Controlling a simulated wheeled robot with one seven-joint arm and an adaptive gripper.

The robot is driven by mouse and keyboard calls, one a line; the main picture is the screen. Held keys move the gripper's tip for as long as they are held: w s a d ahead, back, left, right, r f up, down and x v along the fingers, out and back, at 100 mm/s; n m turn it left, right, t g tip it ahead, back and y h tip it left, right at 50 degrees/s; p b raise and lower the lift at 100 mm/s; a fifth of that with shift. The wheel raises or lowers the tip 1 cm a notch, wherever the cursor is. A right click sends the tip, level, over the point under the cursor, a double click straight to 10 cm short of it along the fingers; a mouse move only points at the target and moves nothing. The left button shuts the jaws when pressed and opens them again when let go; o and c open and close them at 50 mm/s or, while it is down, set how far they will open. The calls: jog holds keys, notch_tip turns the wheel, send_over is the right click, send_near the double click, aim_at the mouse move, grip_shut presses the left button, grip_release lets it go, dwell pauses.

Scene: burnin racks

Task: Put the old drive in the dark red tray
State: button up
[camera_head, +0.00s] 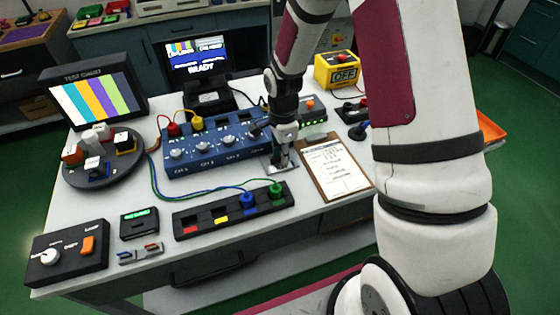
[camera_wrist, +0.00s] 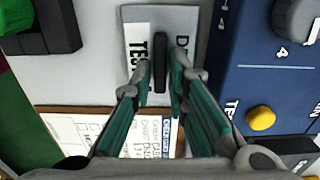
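My gripper (camera_head: 282,160) points down at the bench between the blue panel and the clipboard. In the wrist view its teal fingers (camera_wrist: 162,65) are open, one on each side of a slim black upright bar (camera_wrist: 160,62), with small gaps. The bar stands on a light grey plate (camera_wrist: 185,20) with partly hidden black lettering; the plate also shows below my gripper in the head view (camera_head: 289,171). I cannot tell whether this is the old drive. I cannot make out a dark red tray in either view.
The blue panel (camera_head: 215,145) with knobs and leads stands left of my gripper. A clipboard (camera_head: 335,168) lies to the right, and a black socket strip (camera_head: 232,209) in front. An orange tray (camera_head: 490,128) is partly hidden behind my arm.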

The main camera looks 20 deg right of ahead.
jog(key=shift+c, duration=0.6)
grip_shut()
